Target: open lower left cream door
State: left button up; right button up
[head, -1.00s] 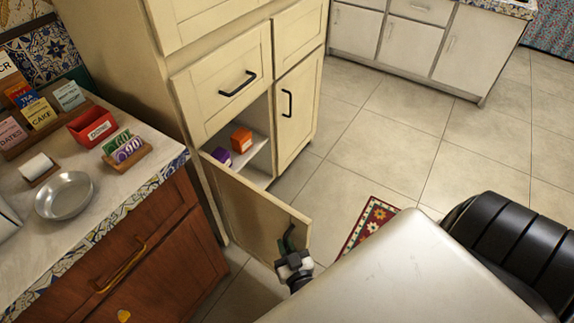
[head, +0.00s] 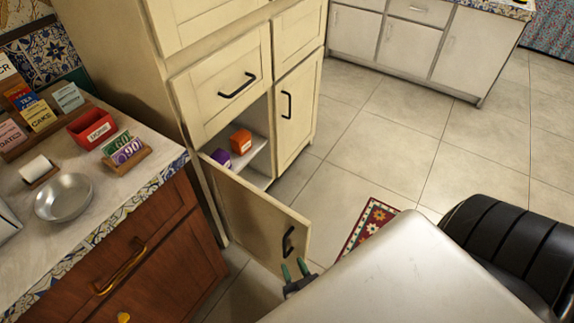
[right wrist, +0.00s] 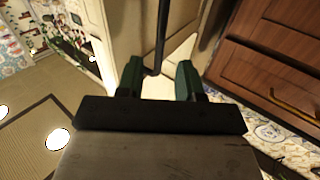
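The lower left cream door (head: 255,220) stands swung open from the tall cream cabinet, with its black handle (head: 288,241) near its free edge. My right gripper (head: 294,270) is just below and in front of the handle in the head view, apart from it. In the right wrist view, its two green fingertips (right wrist: 159,77) are spread with a gap between them, and the black handle (right wrist: 161,35) shows beyond them. Inside the cabinet, a purple box (head: 221,159) and an orange box (head: 241,140) sit on a shelf. My left gripper is not in view.
A counter (head: 110,200) with a metal bowl (head: 64,197), a red box (head: 92,128) and card holders is at left. A brown drawer front (head: 130,260) is below it. A patterned rug (head: 368,223) lies on the tiled floor, which is mostly clear at right.

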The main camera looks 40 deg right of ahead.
jog(key=shift+v, duration=2)
